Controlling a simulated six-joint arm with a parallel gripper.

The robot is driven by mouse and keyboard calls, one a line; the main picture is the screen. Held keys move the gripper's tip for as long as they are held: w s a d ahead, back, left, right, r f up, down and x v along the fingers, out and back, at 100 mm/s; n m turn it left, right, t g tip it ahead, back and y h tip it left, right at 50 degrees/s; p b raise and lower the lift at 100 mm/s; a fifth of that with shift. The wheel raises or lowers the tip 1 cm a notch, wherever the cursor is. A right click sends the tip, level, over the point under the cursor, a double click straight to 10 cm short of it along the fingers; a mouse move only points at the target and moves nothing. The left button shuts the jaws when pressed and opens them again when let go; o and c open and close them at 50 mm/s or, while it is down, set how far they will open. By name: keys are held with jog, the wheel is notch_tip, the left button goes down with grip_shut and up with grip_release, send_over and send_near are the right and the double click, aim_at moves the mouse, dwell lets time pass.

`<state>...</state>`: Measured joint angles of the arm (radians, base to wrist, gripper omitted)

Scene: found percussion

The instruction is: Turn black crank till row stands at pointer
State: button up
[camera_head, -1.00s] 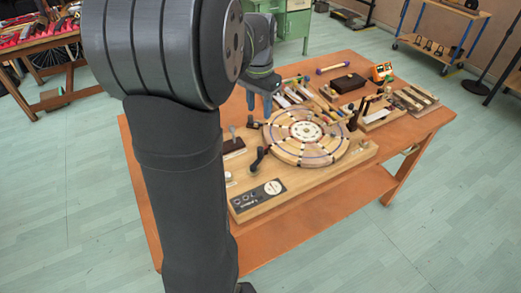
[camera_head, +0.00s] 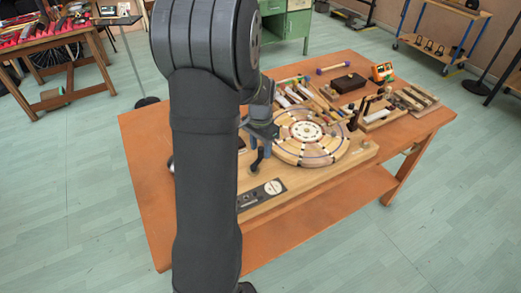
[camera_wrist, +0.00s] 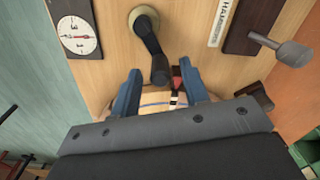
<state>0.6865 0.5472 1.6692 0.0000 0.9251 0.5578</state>
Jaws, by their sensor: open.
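The black crank (camera_wrist: 150,40) is an arm on a round brass-coloured hub, with its handle end toward my gripper. In the head view the crank (camera_head: 256,160) stands at the left of the wooden disc (camera_head: 325,150), partly covered by my gripper (camera_head: 262,143). My gripper (camera_wrist: 159,70) is open, its blue fingers on either side of the handle end; I cannot tell whether they touch it. The disc (camera_wrist: 152,106) shows only as a strip between the fingers. A small red part (camera_wrist: 176,82), possibly the pointer, lies by the right finger. Which row stands there is unclear.
A white dial (camera_wrist: 77,35) and a dark block with a grey knobbed lever (camera_wrist: 291,52) flank the crank. The table's front left (camera_head: 152,215) is bare.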

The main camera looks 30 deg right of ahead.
jog(key=shift+f, duration=0.8)
grip_shut()
